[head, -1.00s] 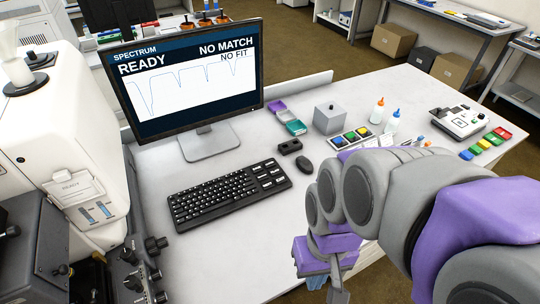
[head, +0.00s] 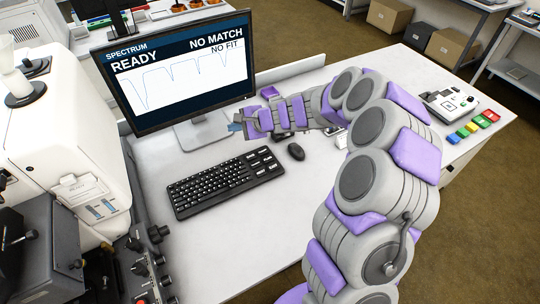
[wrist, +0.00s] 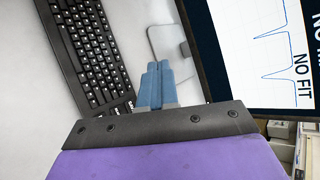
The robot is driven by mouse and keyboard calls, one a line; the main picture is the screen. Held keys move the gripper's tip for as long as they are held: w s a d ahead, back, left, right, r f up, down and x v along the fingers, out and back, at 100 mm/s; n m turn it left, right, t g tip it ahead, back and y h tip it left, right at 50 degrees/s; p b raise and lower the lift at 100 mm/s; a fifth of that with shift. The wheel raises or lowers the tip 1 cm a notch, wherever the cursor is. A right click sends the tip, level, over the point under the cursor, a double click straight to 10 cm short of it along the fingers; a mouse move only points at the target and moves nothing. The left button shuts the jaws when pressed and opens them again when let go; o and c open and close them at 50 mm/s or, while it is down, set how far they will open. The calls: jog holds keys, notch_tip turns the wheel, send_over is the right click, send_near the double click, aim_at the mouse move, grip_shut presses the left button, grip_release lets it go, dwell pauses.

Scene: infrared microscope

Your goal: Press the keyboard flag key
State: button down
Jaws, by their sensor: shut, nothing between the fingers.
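The black keyboard (head: 222,182) lies on the white bench in front of the monitor. Its right end has a block of larger, white-labelled keys (head: 262,160); the labels are too small to read. The keyboard also shows at the upper left of the wrist view (wrist: 88,50). My gripper (head: 236,127) is above the bench, past the keyboard's far right corner and near the monitor stand. In the wrist view its blue fingers (wrist: 154,84) are together and empty, pointing between the keyboard and the monitor stand. The labelled keys are mostly hidden behind the gripper there.
The monitor (head: 180,72) reads READY, NO MATCH, NO FIT, and its stand (head: 205,137) is close to my gripper. A mouse (head: 296,151) lies right of the keyboard. A white instrument (head: 65,140) with knobs stands at left. The bench front is clear.

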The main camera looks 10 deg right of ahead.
jog(key=w+d+f+m+h+p, duration=0.1)
jog(key=w+d+f+m+h, duration=0.1)
jog(key=w+d+f+m, duration=0.4)
jog(key=m+t+h+b, duration=0.1)
jog(key=h+b, duration=0.1)
jog(key=b, duration=0.3)
send_over(269, 160)
notch_tip(269, 160, down, 15)
jog(key=shift+d+f, duration=0.15)
jog(key=shift+a+f+b, duration=0.25)
jog(key=shift+f+b, duration=0.25)
jog(key=shift+b, duration=0.05)
jog(key=shift+d, duration=0.15)
jog(key=shift+f, duration=0.1)
dwell(0.9)
jog(key=shift+f+b, duration=0.25)
jog(key=shift+b, duration=0.15)
